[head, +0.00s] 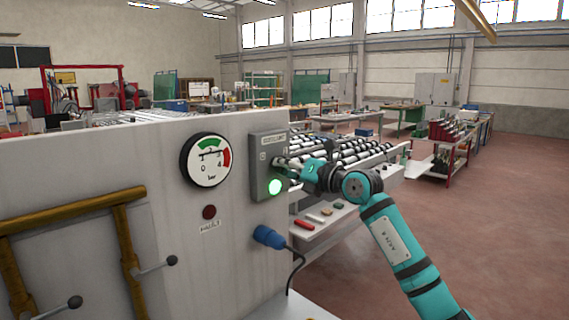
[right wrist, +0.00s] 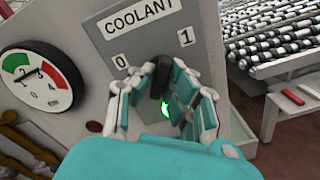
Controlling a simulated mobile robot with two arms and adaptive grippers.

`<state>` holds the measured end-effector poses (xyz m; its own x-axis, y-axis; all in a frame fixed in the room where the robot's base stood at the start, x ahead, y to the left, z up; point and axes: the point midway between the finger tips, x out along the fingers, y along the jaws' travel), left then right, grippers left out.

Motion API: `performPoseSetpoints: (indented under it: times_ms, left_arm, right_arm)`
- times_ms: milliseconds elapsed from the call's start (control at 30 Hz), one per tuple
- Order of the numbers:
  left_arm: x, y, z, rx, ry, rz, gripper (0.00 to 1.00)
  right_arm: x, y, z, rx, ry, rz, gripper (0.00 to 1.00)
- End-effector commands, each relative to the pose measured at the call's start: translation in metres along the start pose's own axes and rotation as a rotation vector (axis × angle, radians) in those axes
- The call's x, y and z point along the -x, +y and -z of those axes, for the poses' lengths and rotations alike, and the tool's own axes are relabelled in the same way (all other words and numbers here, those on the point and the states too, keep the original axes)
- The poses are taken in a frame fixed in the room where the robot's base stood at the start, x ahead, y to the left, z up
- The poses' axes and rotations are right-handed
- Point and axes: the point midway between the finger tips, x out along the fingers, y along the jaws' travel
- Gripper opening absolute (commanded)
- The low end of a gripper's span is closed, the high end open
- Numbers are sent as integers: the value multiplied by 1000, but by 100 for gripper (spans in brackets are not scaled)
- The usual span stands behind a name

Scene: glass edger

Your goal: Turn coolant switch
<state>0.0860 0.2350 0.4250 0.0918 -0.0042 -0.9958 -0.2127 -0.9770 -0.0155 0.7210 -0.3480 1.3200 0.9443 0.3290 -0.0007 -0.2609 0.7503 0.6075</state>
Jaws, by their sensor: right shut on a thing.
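The coolant switch box (head: 260,150) is a grey panel on the machine's pale front, with a lit green lamp (head: 274,187) low on it. In the right wrist view, the black switch knob (right wrist: 161,76) sits below the COOLANT label (right wrist: 140,17), between the 0 mark (right wrist: 122,62) and the 1 mark (right wrist: 186,38). Its handle appears nearly upright in that view. My right gripper (head: 284,164) is at the box, its fingers on both sides of the knob and shut on it. The fingers partly cover the green lamp in the wrist view. My left gripper is not in view.
A round pressure gauge (head: 208,160) and a dark red button (head: 209,212) are left of the box. A blue plug (head: 267,236) with a cable is below. Brown bars with levers stand at the lower left. A roller conveyor (head: 345,150) lies behind my right gripper.

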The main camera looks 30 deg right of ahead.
Motion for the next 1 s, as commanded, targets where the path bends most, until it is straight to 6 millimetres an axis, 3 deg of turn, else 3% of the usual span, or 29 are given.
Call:
performPoseSetpoints:
  times_ms: [667, 700, 833, 1000]
  left_arm:
    - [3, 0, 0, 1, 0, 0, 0]
    - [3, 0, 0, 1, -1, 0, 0]
    - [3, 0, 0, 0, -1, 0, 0]
    - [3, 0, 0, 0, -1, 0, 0]
  right_arm:
    - [0, 0, 1, -63, 1, 0, 0]
    - [0, 0, 1, -64, 1, 0, 16]
    - [0, 0, 1, -62, 1, 0, 33]
    - [0, 0, 0, -61, 0, 0, 35]
